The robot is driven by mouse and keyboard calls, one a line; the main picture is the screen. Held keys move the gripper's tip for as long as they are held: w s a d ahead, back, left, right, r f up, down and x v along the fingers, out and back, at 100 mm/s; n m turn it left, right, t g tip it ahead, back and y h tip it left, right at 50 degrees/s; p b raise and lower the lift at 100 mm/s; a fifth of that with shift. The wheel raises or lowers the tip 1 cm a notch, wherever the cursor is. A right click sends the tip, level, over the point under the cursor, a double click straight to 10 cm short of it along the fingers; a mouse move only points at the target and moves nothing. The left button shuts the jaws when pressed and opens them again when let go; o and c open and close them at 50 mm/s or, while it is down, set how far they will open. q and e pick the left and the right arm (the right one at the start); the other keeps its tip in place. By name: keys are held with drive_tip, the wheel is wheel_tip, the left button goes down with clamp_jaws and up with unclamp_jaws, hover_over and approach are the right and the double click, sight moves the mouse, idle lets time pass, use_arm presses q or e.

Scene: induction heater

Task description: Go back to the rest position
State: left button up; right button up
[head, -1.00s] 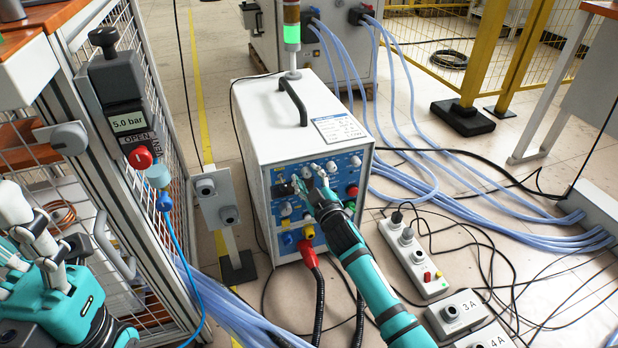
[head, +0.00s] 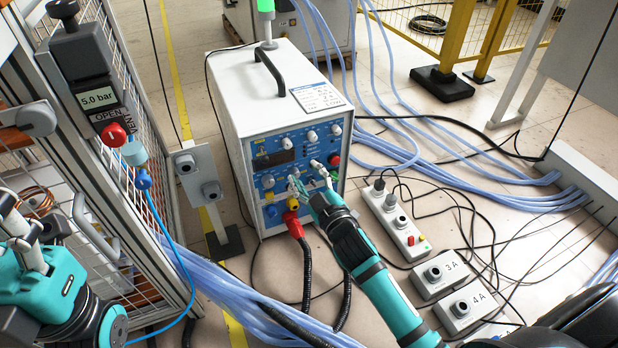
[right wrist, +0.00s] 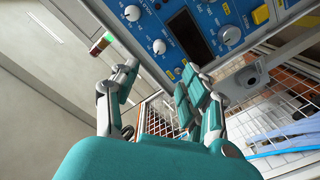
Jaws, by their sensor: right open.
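My right gripper (head: 312,178) is in front of the lower part of the blue control panel (head: 292,152) of the white heater cabinet (head: 262,92). Its jaws are open with nothing between them. In the right wrist view the spread fingers of the right gripper (right wrist: 158,90) point toward the panel (right wrist: 205,25), with a visible gap between the fingers and its knobs. My left gripper (head: 22,238) is at the lower left edge beside the caged frame, partly cut off; its jaw opening is unclear.
The caged frame with the 5.0 bar unit (head: 88,75) stands at left. A grey post with buttons (head: 198,180) is beside the cabinet. A power strip (head: 396,222), button boxes (head: 440,274) and loose cables lie at right. Blue hoses (head: 225,290) cross the floor.

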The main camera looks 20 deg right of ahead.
drive_tip(key=shift+s, duration=0.35)
